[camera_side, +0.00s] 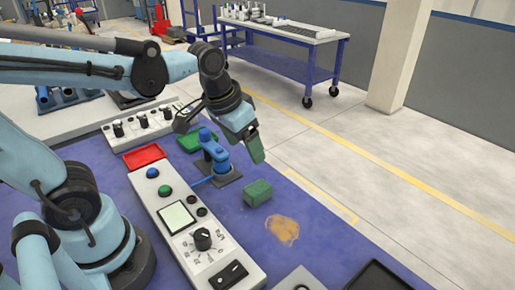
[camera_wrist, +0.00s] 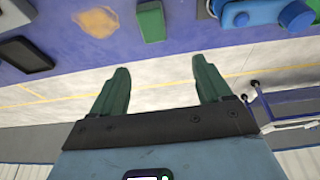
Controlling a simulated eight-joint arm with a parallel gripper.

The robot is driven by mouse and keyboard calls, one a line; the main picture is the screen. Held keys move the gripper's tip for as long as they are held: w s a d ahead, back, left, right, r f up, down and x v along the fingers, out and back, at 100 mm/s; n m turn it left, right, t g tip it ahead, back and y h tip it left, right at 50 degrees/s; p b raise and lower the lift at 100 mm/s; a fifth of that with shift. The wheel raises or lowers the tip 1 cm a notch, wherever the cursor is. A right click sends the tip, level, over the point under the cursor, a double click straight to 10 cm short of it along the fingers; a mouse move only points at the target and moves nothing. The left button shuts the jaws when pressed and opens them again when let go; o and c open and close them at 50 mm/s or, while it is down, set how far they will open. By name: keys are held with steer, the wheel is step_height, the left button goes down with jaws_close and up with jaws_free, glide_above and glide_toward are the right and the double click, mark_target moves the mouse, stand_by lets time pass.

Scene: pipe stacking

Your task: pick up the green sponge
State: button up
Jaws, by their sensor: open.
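The green sponge (camera_side: 258,192) is a small block lying on the blue table top (camera_side: 318,250), near the table's right edge. It also shows at the top of the wrist view (camera_wrist: 151,21). My gripper (camera_side: 258,157) is above the table and the sponge, a little behind it in the side view, with a gap between them. In the wrist view its two green fingers (camera_wrist: 160,80) are spread apart with nothing between them. The sponge lies beyond the fingertips there, roughly in line with the gap.
A tan stain (camera_side: 284,230) lies just right of the sponge. A small blue device (camera_side: 215,158) stands close behind it on a dark base. A control panel (camera_side: 195,225) with buttons and a dial runs along its left. Red (camera_side: 144,156) and green (camera_side: 197,139) trays lie farther back.

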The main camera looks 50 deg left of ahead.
steer(key=w+g, duration=0.2)
steer(key=g, duration=0.2)
glide_above(258, 187)
steer(key=f, duration=0.8)
steer(key=shift+w+d, duration=0.1)
steer(key=shift+d, duration=0.1)
steer(key=shift+a+f, duration=0.2)
steer(key=shift+f, duration=2.75)
steer(key=shift+c, duration=0.2)
steer(key=c, duration=1.1)
steer(key=shift+r, duration=0.15)
